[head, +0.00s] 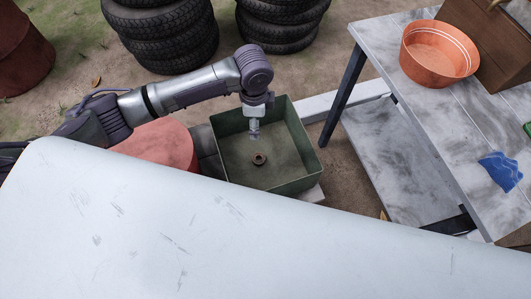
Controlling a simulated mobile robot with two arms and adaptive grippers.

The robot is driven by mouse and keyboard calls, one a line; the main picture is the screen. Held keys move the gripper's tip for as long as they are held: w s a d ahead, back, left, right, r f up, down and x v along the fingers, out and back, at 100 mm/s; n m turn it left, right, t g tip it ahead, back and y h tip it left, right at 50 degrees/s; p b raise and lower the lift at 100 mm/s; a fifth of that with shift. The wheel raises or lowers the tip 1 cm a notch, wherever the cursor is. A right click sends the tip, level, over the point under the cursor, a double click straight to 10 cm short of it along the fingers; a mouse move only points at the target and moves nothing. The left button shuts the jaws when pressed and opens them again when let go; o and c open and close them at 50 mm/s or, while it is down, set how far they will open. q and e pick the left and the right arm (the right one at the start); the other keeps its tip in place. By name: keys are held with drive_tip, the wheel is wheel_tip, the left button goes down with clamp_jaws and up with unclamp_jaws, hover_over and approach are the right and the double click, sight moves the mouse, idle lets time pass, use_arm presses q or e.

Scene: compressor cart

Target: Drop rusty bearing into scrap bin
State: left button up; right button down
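The rusty bearing (259,158), a small dark brown ring, shows inside the green scrap bin (302,172). It appears to lie on the bin floor, though I cannot tell for certain that it touches. My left gripper (254,136) points down over the bin from the left, above the bearing with a visible gap. The bearing is apart from its fingers. The fingers are too small to tell whether they are open or shut. My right gripper is not in view.
A large pale scratched panel (180,230) fills the foreground. A red rounded object (160,147) stands left of the bin. At right, a grey table (455,120) holds an orange bowl (432,62), a wooden crate (500,40) and a blue cloth (501,171). Tyre stacks (170,35) stand behind.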

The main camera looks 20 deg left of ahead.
use_arm(q)
wheel_tip(320, 180, up, 9)
drive_tip(key=shift+f, duration=0.2)
idle(0.5)
